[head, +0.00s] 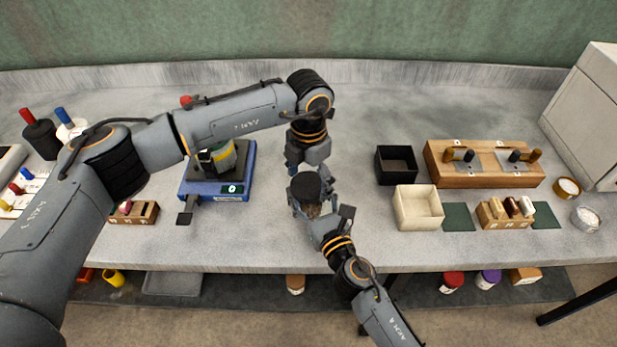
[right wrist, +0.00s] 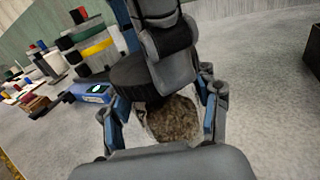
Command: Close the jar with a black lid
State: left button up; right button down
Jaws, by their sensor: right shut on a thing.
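A clear jar of brown grain (head: 312,210) is held by my right gripper (head: 320,208), whose fingers are shut on its sides. The grain also shows between the fingers in the right wrist view (right wrist: 172,120). The black lid (head: 306,186) is at the top of the jar; the right wrist view shows the lid (right wrist: 135,80) against the jar's mouth. I cannot tell whether it is fully seated. My left gripper (head: 303,162) comes down from above, right at the lid. Its fingertips are partly hidden, so its grip on the lid is unclear.
A blue scale (head: 215,192) carrying a yellow-banded container (head: 223,157) stands to the left. To the right are a black box (head: 397,165), a pale open box (head: 418,208) and a wooden rack (head: 485,165). The table between scale and boxes is mostly clear.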

pick_arm(q)
jog(key=c, duration=0.6)
jog(key=o, duration=1.3)
jog(key=shift+c, duration=0.2)
jog(key=shift+r, duration=0.1)
pick_arm(e)
jog(key=shift+c, duration=1.3)
grip_release()
pick_arm(q)
notch_tip(320, 180, up, 12)
pick_arm(e)
jog(key=v, duration=1.2)
